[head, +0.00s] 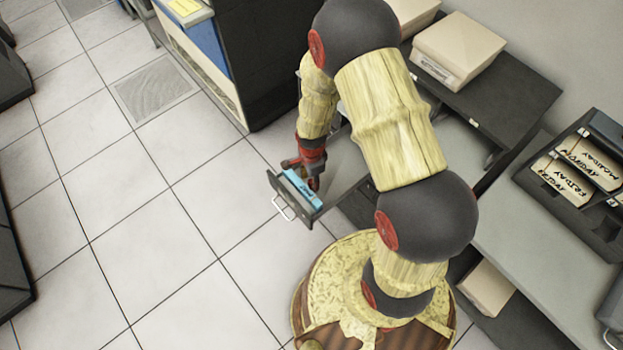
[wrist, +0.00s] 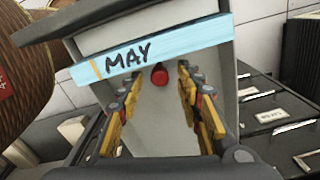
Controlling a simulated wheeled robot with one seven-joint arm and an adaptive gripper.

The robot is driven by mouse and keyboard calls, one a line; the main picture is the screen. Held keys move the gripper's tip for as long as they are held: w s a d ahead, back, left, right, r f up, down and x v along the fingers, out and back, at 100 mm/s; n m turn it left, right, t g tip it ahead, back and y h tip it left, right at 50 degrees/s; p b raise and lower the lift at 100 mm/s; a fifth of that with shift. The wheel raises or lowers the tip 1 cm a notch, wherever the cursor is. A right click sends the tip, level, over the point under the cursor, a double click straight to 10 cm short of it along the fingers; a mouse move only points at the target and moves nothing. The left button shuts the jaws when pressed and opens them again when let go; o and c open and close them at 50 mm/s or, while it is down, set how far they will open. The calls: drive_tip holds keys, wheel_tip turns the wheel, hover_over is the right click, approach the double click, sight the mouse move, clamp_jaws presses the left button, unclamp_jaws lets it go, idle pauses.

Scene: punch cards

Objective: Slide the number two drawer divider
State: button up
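A pulled-out drawer (head: 283,199) with a dark front and a pale wire handle shows in the head view. A light blue divider (head: 304,190) stands just behind that front. In the wrist view the blue divider (wrist: 190,42) has a strip marked "MAY", on a grey panel, with the drawer's dark front edge (wrist: 95,17) beyond. A red round knob (wrist: 159,75) sits below the strip. My gripper (wrist: 160,82) is open, its yellow-and-black fingers apart on either side of the knob, with nothing held. In the head view my gripper (head: 314,183) is at the drawer, partly hidden. No number two is readable.
A beige box (head: 458,48) rests on the dark cabinet. A dark cabinet (head: 265,60) stands behind my arm. The tiled floor (head: 140,230) at left is clear.

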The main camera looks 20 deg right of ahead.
drive_tip(key=c, duration=0.3)
clamp_jaws()
idle(0.7)
